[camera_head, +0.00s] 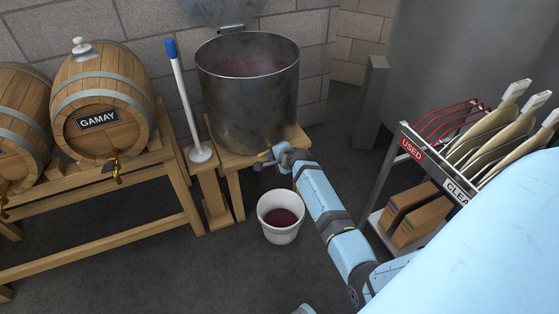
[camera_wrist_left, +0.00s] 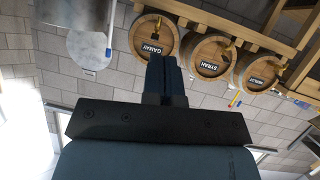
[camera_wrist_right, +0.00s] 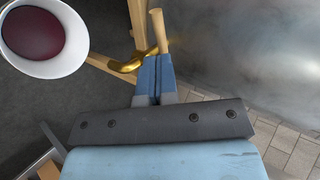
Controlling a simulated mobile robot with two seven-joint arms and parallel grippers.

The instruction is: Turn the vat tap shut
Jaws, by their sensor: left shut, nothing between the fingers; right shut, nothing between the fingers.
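The grey metal vat (camera_head: 248,105) stands on a wooden stand and holds dark red liquid. In the right wrist view its brass tap (camera_wrist_right: 127,66) has a wooden handle (camera_wrist_right: 158,28). My right gripper (camera_head: 272,158) is at the tap, low on the vat's front. In the right wrist view the shut fingertips (camera_wrist_right: 154,62) are right beside the handle's lower end; I cannot tell whether they touch. They hide part of the tap. My left gripper (camera_wrist_left: 163,60) is shut and empty, away from the vat; it shows only in the left wrist view.
A white bucket (camera_head: 281,225) with red liquid stands on the floor below the tap; it also shows in the right wrist view (camera_wrist_right: 75,65). Barrels on a rack (camera_head: 100,105) stand left, with a blue-tipped pole (camera_head: 181,95) beside them. A rack with paddles (camera_head: 385,185) stands right.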

